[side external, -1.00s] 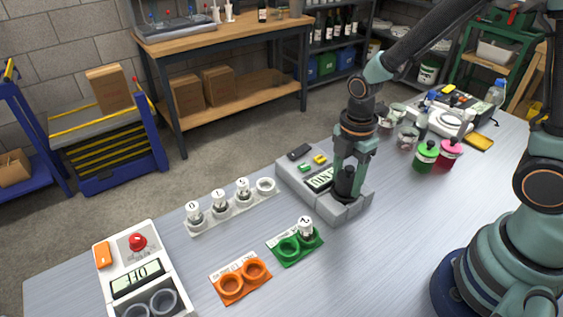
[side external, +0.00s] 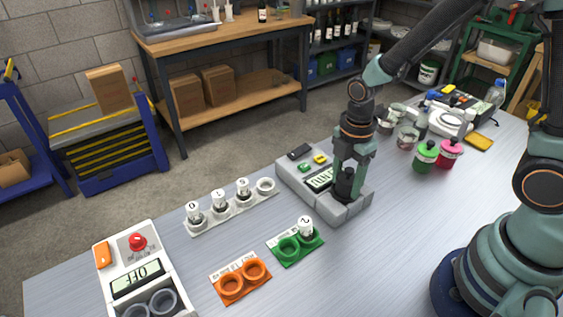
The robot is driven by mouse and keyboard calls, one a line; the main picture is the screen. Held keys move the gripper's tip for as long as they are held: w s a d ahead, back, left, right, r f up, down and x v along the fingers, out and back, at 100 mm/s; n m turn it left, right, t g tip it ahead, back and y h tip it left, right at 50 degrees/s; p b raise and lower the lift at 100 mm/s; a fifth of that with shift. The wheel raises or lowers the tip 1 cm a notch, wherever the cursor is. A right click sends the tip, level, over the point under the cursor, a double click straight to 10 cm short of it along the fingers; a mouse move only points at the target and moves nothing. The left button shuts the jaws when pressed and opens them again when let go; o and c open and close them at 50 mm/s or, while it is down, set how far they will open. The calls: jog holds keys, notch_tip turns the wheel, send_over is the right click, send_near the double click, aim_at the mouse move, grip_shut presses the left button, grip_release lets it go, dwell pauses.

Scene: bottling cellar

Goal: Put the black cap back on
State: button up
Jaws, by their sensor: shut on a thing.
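My gripper (side external: 347,170) points down over the right part of the grey instrument (side external: 296,181). It is shut on the black cap (side external: 344,187), a dark round piece low between the fingers. The cap is at the instrument's right end, where its well would be. I cannot tell from this view whether the cap is seated or held just above. The instrument has a lit display (side external: 320,179), a yellow button (side external: 320,159) and a green button (side external: 303,167). My fingers partly hide the cap and the display's right edge.
A white rack (side external: 233,209) holds several numbered vials, its right-end hole empty. A green holder (side external: 283,262) has one vial (side external: 305,227); an orange holder (side external: 229,291) is empty. A white device (side external: 160,275) reads OFF. Green (side external: 425,157) and pink (side external: 449,154) bottles stand right.

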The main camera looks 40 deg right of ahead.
jog(key=o, duration=1.4)
jog(key=shift+w, duration=0.1)
jog(key=shift+c, duration=0.8)
jog(key=shift+o, duration=0.2)
jog(key=shift+o, duration=0.8)
jog(key=shift+w+r, duration=0.1)
jog(key=shift+r, duration=0.35)
jog(key=shift+s+r, duration=0.2)
jog(key=shift+r, duration=2.4)
